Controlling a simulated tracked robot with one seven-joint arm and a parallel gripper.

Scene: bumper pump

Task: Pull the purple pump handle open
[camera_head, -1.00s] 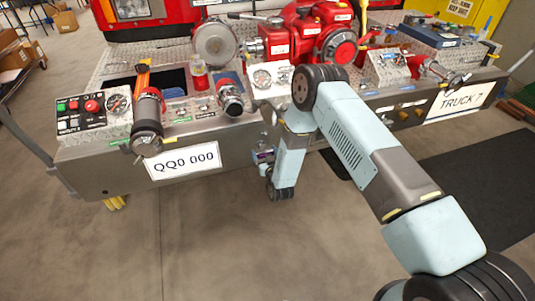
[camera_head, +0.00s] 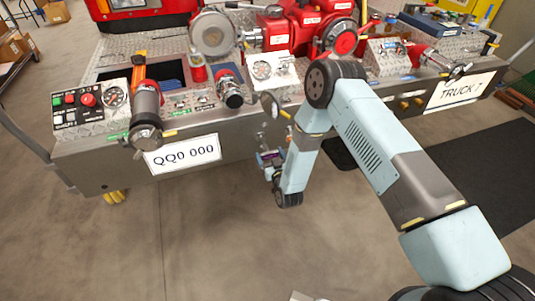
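A small purple part (camera_head: 269,156), which looks like the pump handle, shows at the front face of the truck's bumper, just right of the QQ0 000 plate. My arm reaches in from the lower right, bends at a raised elbow and drops in front of the bumper. My gripper (camera_head: 270,167) is at the end of the wrist, close beside the purple part and partly overlapping it in view. It is too small and dark to tell whether the fingers touch the handle, or are open or shut. My forearm hides part of the bumper to the right.
The metal bumper (camera_head: 100,172) carries a red pump (camera_head: 295,30), gauges, hose nozzles (camera_head: 146,112) and a button panel (camera_head: 78,100). The QQ0 000 plate (camera_head: 182,155) hangs on its front. The concrete floor (camera_head: 190,245) before it is clear. A dark mat (camera_head: 480,165) lies at right.

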